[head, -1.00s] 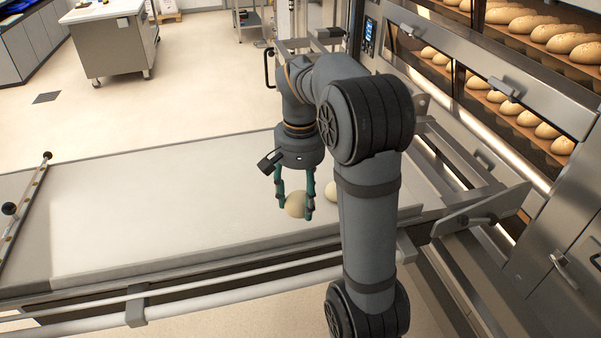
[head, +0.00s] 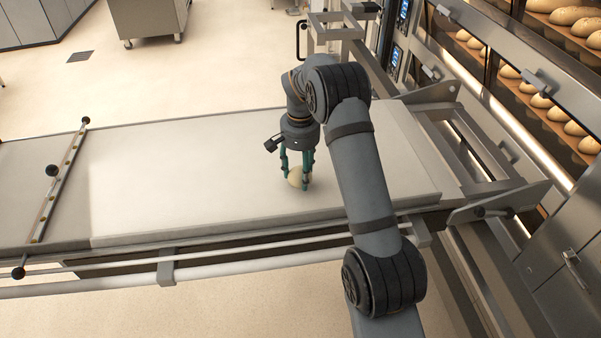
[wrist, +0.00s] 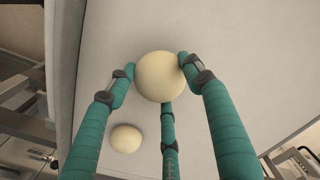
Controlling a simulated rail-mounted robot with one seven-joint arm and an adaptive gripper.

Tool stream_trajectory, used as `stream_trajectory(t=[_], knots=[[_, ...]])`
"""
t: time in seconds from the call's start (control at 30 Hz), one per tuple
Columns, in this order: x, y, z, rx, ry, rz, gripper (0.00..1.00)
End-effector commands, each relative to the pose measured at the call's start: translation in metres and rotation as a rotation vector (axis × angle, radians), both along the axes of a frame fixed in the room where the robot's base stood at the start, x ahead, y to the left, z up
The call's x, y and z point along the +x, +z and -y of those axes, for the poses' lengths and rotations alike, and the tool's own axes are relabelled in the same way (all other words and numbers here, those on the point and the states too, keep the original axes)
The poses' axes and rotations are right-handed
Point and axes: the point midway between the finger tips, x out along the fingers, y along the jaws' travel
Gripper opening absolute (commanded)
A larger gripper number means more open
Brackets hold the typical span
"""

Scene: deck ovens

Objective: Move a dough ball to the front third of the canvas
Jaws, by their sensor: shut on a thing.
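My gripper (head: 297,173) has teal fingers and points down over the pale canvas (head: 180,180). It is shut on a round cream dough ball (head: 298,178). In the wrist view, the fingers sit around this held dough ball (wrist: 161,76). A second dough ball (wrist: 125,138) lies apart on the canvas in the wrist view. It looks smaller there than the held one. I cannot make it out in the head view, where my arm covers part of the canvas. Whether the held ball touches the canvas is unclear.
A rail with dark knobs (head: 60,190) crosses the surface at the left. A metal frame (head: 490,165) stands at the right end, beside deck ovens with loaves (head: 570,20). A long bar (head: 230,272) runs along the near edge. The canvas left of my gripper is clear.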

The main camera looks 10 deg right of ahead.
Motion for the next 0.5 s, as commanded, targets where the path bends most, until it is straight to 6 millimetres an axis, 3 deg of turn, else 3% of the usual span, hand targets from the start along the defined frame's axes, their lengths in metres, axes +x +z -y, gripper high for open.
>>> stream_trajectory(t=[0.17, 0.5], knots=[[0.0, -0.016, 0.001, 0.0, -0.001, 0.0, 0.29], [0.0, -0.021, 0.0, 0.0, 0.0, 0.001, 0.29]])
